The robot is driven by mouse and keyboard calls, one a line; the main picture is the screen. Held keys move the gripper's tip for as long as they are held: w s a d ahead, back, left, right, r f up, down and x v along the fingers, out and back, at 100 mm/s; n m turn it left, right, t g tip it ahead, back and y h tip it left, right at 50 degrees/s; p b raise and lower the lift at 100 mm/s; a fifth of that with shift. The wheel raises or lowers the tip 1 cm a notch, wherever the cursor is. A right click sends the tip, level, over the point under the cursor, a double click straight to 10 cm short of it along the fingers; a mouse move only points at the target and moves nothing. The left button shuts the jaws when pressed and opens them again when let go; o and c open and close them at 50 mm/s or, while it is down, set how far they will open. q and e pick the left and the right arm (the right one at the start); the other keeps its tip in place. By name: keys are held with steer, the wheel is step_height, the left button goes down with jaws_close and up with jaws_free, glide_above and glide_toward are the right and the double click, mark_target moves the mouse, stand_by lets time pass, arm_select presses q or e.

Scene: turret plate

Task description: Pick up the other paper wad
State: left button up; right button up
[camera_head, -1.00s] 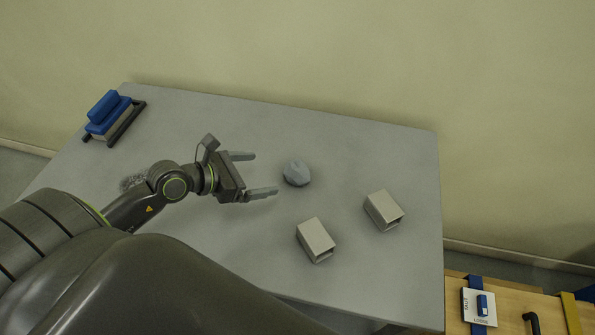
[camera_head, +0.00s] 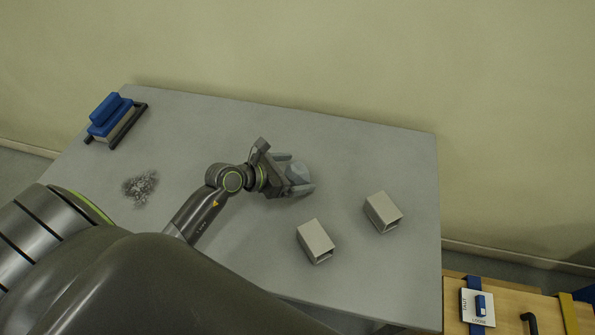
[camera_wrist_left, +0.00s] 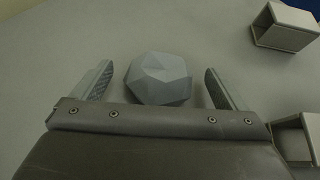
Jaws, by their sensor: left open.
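A pale grey-blue faceted paper wad (camera_head: 298,173) lies on the grey table, right of the table's middle. It also shows in the left wrist view (camera_wrist_left: 158,79). My left gripper (camera_head: 299,174) is open, with one finger on each side of the wad. In the left wrist view the gripper (camera_wrist_left: 157,88) shows a gap between each finger and the wad, so it is not gripped. My right gripper is not in view.
Two light open-ended boxes stand to the right, one nearer (camera_head: 316,241) and one farther (camera_head: 383,212). A crumpled grey clump (camera_head: 140,187) lies at left. A blue block on a dark frame (camera_head: 110,117) sits at the far left corner. The table's back middle is clear.

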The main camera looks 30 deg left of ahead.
arm_select(q)
steer(key=shift+w+d+f, duration=0.25)
steer(key=shift+w+f, duration=0.05)
steer(key=shift+w, duration=0.15)
steer(key=c, duration=1)
